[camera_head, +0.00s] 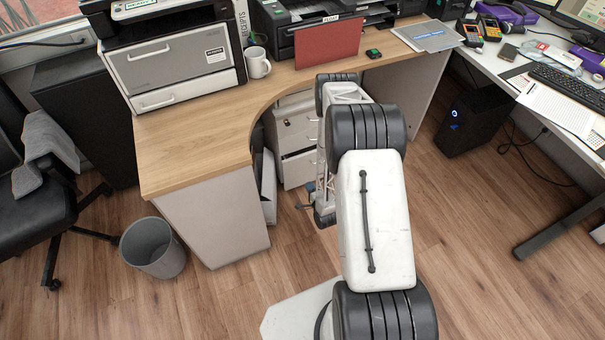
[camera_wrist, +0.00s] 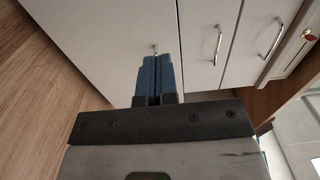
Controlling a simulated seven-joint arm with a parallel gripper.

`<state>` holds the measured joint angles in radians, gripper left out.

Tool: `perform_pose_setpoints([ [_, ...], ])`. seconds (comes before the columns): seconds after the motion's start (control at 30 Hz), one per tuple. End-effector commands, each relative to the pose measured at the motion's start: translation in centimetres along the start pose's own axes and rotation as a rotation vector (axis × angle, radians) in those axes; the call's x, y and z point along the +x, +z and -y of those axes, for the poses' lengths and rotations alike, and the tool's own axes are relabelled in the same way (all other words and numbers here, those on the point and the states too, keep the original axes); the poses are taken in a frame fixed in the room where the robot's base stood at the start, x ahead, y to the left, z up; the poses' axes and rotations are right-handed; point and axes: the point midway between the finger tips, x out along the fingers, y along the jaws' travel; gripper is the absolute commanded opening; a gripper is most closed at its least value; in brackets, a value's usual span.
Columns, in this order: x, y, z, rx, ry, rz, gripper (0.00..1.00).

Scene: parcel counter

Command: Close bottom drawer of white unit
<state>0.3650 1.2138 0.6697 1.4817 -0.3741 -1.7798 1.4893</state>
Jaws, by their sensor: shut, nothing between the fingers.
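The white unit (camera_head: 296,130) stands under the curved desk, partly hidden by my arm. In the wrist view it appears turned sideways, with the floor to the left. The bottom drawer (camera_wrist: 95,40) is the tall white front nearest the floor. Its handle is mostly hidden behind my fingers; a small shiny bit shows at their tips. The middle drawer handle (camera_wrist: 217,45) and top drawer handle (camera_wrist: 273,42) are metal bars. My gripper (camera_wrist: 157,62), with blue fingers, is shut and empty, pointing at the bottom drawer front. Contact and any drawer gap cannot be told.
The wooden desk (camera_head: 197,148) overhangs the unit, its side panel (camera_head: 215,220) at left. A grey bin (camera_head: 153,250) and a black chair (camera_head: 45,190) stand farther left. A dark computer tower (camera_head: 474,120) stands right. The wooden floor (camera_head: 465,215) between is clear.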

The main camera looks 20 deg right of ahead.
Motion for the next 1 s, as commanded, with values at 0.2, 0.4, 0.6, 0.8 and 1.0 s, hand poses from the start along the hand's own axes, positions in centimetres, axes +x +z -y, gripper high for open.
perform_pose_setpoints([
  [0.2, 1.1, 0.0, 0.0, -0.001, 0.000, 0.000, 0.00],
  [0.4, 3.4, 0.0, 0.0, 0.000, 0.000, 0.000, 0.00],
  [0.6, 6.5, 0.0, 0.0, -0.001, 0.000, 0.000, 0.00],
  [0.8, 9.6, 0.0, 0.0, 0.000, -0.001, 0.001, 0.00],
  [1.0, 12.0, 0.0, -0.1, 0.001, 0.001, -0.001, 0.00],
])
